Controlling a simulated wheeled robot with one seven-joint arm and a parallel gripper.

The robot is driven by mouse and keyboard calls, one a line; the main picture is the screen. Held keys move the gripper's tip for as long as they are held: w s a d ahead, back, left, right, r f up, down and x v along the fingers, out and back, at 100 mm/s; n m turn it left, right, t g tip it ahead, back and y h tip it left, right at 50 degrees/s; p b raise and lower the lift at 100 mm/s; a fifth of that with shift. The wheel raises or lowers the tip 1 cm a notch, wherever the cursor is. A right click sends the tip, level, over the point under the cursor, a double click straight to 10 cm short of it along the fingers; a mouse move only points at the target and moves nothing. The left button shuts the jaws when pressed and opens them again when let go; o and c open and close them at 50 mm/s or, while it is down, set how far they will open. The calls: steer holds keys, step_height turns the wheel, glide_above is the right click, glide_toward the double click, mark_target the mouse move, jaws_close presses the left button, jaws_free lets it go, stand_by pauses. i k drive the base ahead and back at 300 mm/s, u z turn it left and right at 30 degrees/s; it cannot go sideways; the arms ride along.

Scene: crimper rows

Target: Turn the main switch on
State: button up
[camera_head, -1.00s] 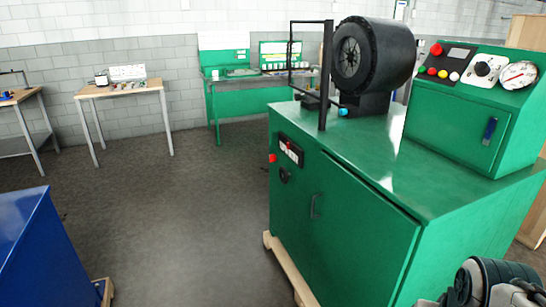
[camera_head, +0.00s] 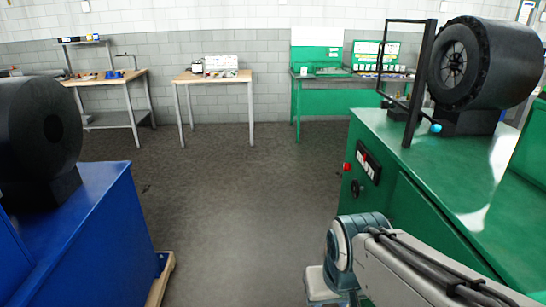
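The green crimper machine (camera_head: 450,175) stands at the right. The upper part of its front carries a dark panel with white and red marks (camera_head: 368,165), a red button (camera_head: 346,167) and a small black knob or handle (camera_head: 356,188). The main switch seems to be among these controls, but they are too small to tell which one it is or its setting. My arm reaches in from the lower right and crosses in front of the cabinet's lower part. My gripper is not in view.
A blue machine (camera_head: 95,225) with a black drum (camera_head: 40,135) stands at the left on a wooden pallet (camera_head: 160,280). Open grey floor (camera_head: 225,200) lies between the machines. Two wooden tables (camera_head: 212,78) and a green workbench (camera_head: 340,80) stand at the back wall.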

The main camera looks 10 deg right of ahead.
mark_target(347, 167)
steer(key=u, duration=0.5)
steer(key=i, duration=1.2)
steer(key=z, duration=0.75)
steer(key=i, duration=1.1)
steer(key=z, duration=1.05)
